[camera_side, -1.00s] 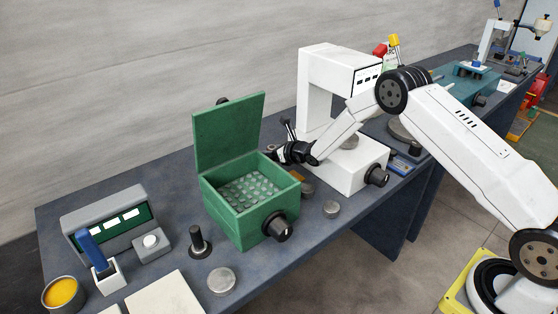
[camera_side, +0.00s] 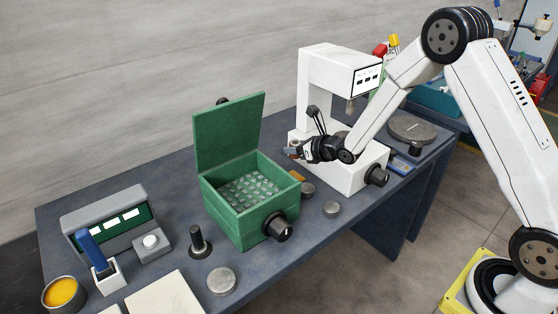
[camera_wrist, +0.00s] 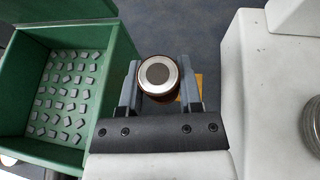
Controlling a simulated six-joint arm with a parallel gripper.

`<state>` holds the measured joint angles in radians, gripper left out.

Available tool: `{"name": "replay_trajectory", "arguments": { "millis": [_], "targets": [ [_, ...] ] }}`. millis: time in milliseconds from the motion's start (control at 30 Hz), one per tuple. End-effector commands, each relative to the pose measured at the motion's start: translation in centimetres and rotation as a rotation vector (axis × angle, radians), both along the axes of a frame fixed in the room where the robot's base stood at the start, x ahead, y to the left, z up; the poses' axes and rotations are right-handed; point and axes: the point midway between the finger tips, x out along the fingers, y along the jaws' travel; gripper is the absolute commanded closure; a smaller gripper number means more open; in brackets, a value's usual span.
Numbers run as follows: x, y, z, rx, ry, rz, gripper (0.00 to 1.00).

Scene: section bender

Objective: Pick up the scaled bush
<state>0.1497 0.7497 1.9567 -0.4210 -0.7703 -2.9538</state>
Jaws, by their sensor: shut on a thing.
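My gripper (camera_side: 291,151) is between the open green box and the white machine, above the table. In the wrist view my gripper (camera_wrist: 159,84) has its two grey fingers shut on the bush (camera_wrist: 159,72), one on each side. The bush is round, with a pale metal ring on top, a dark centre and a brownish body. It faces the wrist camera end-on. Its lower part is hidden below its own top and the fingers. In the side view the bush is too small to make out clearly.
The green box (camera_side: 207,207) has its lid up and several small grey pieces inside. The white machine (camera_side: 350,184) stands close on the right. Round metal pieces (camera_side: 331,209) and a black post (camera_side: 199,243) stand in front. An orange patch (camera_side: 298,176) lies below the gripper.

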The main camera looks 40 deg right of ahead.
Motion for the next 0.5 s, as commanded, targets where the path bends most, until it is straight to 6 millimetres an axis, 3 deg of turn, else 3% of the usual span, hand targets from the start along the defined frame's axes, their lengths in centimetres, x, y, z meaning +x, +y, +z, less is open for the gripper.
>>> {"name": "replay_trajectory", "arguments": {
  "millis": [500],
  "targets": [
    [-1.23, 0.05, 0.62, -0.001, -0.002, 0.0, 1.0]
  ]
}}
